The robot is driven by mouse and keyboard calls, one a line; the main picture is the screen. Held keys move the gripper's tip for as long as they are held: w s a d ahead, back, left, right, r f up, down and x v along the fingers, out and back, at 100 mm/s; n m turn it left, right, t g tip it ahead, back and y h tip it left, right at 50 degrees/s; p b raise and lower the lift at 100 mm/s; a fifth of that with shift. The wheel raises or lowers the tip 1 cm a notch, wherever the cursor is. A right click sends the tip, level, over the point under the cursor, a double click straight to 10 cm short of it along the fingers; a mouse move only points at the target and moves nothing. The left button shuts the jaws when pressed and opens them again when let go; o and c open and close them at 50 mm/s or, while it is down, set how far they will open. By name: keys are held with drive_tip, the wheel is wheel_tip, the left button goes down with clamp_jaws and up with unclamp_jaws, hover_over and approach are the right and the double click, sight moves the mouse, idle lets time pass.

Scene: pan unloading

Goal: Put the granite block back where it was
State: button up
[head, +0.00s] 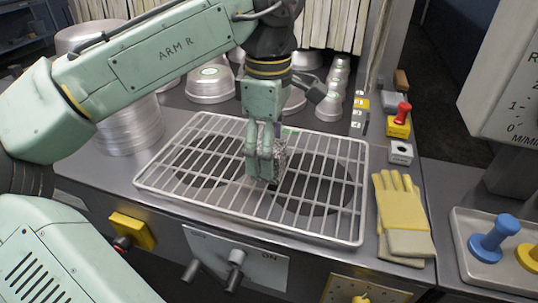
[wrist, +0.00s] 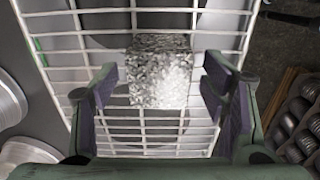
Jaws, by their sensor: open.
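The granite block (wrist: 160,72) is a speckled grey cube. In the wrist view it lies between my open fingers, toward their tips, with a visible gap to each finger. In the head view the block (head: 281,158) is mostly hidden behind my gripper (head: 262,178), which points down at the middle of the white wire rack (head: 147,185). The rack also shows in the wrist view (wrist: 95,42). I cannot tell whether the block rests on the rack wires or whether a finger touches it. My gripper shows in the wrist view (wrist: 165,85) with its fingers apart.
Yellow gloves (head: 402,215) lie right of the rack. A red-knobbed yellow box (head: 400,120) and a grey button box (head: 401,152) stand behind them. Metal pans (head: 210,84) stand behind the rack. A tray with a blue knobbed weight (head: 493,238) is at the far right.

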drive_tip(key=shift+f, duration=1.15)
drive_tip(key=shift+c, duration=0.6)
clamp_jaws()
